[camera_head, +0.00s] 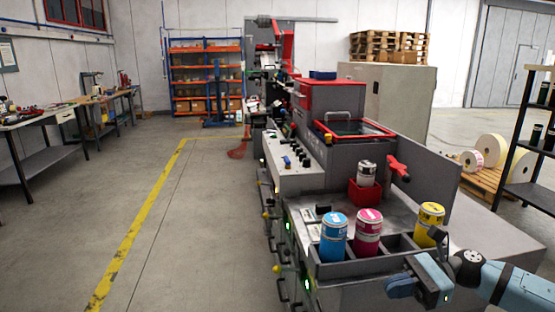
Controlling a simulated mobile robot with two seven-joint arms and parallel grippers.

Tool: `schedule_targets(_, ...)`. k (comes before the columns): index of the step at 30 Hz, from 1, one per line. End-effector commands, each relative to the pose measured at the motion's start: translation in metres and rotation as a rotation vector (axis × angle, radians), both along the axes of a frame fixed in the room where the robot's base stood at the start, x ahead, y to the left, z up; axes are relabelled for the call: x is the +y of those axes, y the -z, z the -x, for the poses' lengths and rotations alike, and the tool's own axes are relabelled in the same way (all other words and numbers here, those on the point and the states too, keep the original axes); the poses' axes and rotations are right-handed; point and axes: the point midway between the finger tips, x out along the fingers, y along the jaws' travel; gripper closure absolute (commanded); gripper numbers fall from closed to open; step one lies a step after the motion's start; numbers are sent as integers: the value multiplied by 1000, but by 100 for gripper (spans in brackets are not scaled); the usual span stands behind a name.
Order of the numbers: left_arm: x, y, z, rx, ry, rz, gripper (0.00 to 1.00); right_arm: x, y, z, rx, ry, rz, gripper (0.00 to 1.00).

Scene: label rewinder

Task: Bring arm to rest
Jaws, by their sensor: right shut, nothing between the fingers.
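My right arm comes in from the lower right. The yellow can stands at the right end of a grey compartment tray (345,270) on the label rewinder's near end. A cyan can (334,238) and a magenta can (368,225) stand in the same tray, towards the left. A can with a dark and white label (366,174) stands upright in a red holder (364,194) behind them. My left gripper is not in view.
The label rewinder (300,180) fills the middle, with a red handle (398,168) behind the tray. A black shelf rack (525,120) and a pallet with rolls (490,185) stand at the right. Workbenches (50,115) line the left wall.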

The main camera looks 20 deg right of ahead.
Motion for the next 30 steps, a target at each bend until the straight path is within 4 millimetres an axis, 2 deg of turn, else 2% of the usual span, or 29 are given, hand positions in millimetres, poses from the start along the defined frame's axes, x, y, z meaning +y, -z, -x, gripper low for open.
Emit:
schedule_targets(1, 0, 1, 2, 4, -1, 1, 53, 16, 17, -2, 145, 90, -135, 100)
schedule_targets(3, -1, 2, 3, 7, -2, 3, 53, 32, 37, -6, 370, 218, -322, 100)
schedule_targets(5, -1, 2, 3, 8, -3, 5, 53, 42, 57, -9, 575, 321, -485, 100)
schedule_targets(10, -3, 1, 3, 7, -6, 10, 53, 65, 125, -3, 1185, 571, -972, 100)
schedule_targets(15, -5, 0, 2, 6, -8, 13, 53, 89, 203, 28, 1766, 759, -1459, 100)
schedule_targets(21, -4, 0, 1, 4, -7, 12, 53, 122, 266, 76, 2231, 890, -1900, 100)
schedule_targets(22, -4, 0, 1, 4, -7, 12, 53, 127, 273, 83, -2284, -905, 1957, 100)
schedule_targets(28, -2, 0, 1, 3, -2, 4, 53, 167, 312, 133, -1892, -724, 1696, 100)
schedule_targets(30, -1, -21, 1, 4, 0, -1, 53, 164, 289, 132, -1896, -726, 1701, 100)
